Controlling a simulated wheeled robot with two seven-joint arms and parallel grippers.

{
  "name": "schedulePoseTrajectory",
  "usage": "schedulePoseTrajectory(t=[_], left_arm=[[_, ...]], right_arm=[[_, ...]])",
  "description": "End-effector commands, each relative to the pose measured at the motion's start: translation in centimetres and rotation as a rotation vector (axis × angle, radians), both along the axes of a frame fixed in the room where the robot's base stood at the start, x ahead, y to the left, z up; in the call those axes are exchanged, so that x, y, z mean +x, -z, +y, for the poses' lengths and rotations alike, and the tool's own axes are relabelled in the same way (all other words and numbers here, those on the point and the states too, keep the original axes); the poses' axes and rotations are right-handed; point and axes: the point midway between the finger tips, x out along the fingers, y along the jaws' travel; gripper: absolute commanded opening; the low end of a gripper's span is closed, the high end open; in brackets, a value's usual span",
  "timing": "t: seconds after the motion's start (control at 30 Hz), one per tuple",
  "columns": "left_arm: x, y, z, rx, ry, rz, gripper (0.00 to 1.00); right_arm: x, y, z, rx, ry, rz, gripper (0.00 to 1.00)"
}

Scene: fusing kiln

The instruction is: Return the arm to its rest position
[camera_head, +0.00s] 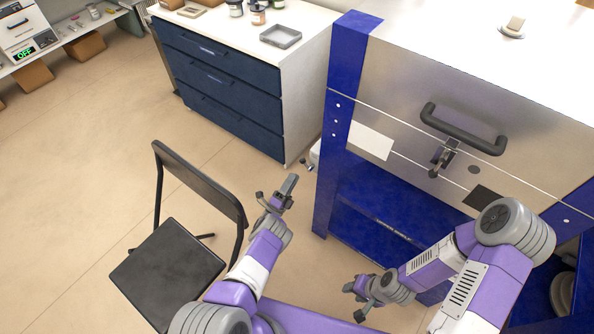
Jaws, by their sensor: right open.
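My left arm comes in from the bottom left, and its gripper (275,191) is over the floor between the black chair and the blue kiln stand. Its two fingers are apart with nothing between them. My right arm comes in from the bottom right, bent at the elbow. Its gripper (353,301) is low in front of the kiln stand, open and empty. The kiln (480,95) has a closed metal front with a dark handle (463,130) and a latch below it. Neither gripper touches the kiln.
A black chair (168,268) stands close to the left of my left arm. A dark blue drawer cabinet (225,85) is behind, with a grey tray (281,37) on top. The kiln's blue frame (335,150) is close to both arms.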

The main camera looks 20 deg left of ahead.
Motion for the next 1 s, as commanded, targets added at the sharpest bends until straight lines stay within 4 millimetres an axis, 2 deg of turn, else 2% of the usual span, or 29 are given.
schedulePoseTrajectory(t=[0.2, 0.73, 0.87, 1.0], left_arm=[[-1.1, 0.8, 0.4, 0.000, 0.001, -0.001, 0.39], [-1.0, 0.7, 0.5, -0.002, -0.003, 0.006, 0.39], [0.2, 0.3, 2.3, -0.035, -0.050, 0.092, 0.39], [1.9, 0.0, 5.9, -0.151, -0.158, 0.304, 0.39]], right_arm=[[0.0, -0.1, 0.0, 0.000, 0.000, 0.000, 0.43], [0.0, -0.2, 0.0, 0.000, 0.000, 0.000, 0.43], [0.0, -0.9, 0.0, 0.000, 0.000, 0.000, 0.43], [0.0, -2.3, 0.0, 0.000, 0.000, 0.000, 0.43]])
